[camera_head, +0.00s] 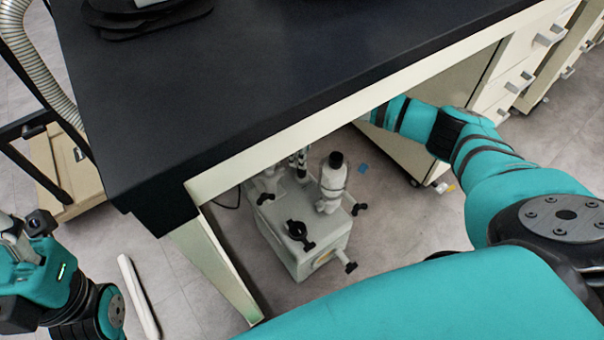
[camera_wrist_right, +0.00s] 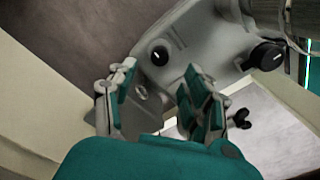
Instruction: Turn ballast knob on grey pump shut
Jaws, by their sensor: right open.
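The grey pump (camera_head: 325,245) stands on the floor under the bench. It carries several black knobs and handles, among them a top knob (camera_head: 297,230) and a front one (camera_head: 350,267). In the right wrist view the pump (camera_wrist_right: 205,45) shows a round black knob (camera_wrist_right: 159,53) with a white mark; I cannot tell for certain which is the ballast knob. My right gripper (camera_wrist_right: 158,100) is open and empty, with the marked knob ahead of its fingers and apart from them. The bench hides it in the head view. My left arm's end (camera_head: 40,250) is at the left edge; its fingers are unclear.
The black bench top (camera_head: 260,80) and its pale front rail (camera_head: 330,120) overhang the pump. A bench leg (camera_head: 215,265) stands left of it. Drawers (camera_head: 515,85) are at the right. A ribbed hose (camera_head: 35,60) is at upper left. Floor right of the pump is mostly clear.

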